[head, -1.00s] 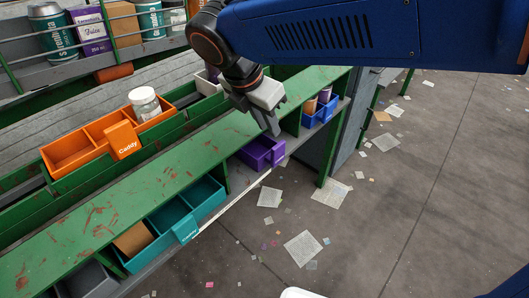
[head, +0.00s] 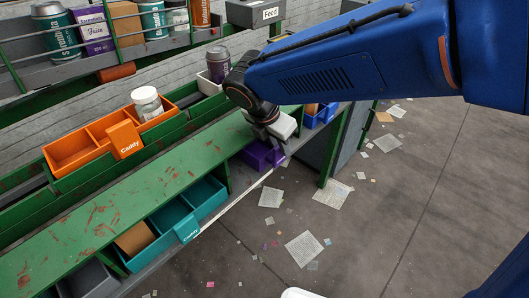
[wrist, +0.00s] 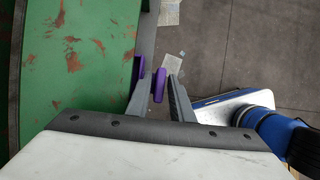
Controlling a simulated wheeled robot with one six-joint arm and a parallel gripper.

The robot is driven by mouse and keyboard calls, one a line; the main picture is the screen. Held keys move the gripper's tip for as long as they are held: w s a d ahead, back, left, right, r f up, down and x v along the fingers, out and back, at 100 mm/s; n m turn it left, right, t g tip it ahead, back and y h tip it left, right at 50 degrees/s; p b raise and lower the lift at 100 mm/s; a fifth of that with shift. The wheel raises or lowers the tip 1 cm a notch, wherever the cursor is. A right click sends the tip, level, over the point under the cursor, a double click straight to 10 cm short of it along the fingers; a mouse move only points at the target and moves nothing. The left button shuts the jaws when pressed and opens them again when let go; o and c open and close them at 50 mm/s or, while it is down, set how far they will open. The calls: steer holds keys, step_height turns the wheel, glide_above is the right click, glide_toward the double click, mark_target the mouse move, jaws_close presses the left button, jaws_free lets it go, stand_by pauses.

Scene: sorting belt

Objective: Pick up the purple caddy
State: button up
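The purple caddy (head: 259,155) sits in the lower shelf bay under the green ledge, its front end at the shelf edge. In the head view my gripper (head: 277,145) is right at the caddy's front and hides part of it. In the wrist view my gripper (wrist: 161,92) is open, with a dark finger on each side of a narrow purple piece of the caddy (wrist: 159,85). The piece lies close to the left finger, with a gap to the right finger. More purple shows left of the left finger. Most of the caddy is hidden under the ledge.
A teal caddy (head: 188,229) with a brown box stands in the bay to the left, and a blue caddy (head: 327,114) to the right. An orange caddy (head: 72,154) with a white-lidded jar (head: 147,103) is above. The green ledge (head: 170,172) overhangs closely. Papers litter the open floor.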

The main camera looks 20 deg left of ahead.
steer(key=shift+f, duration=0.15)
jaws_close()
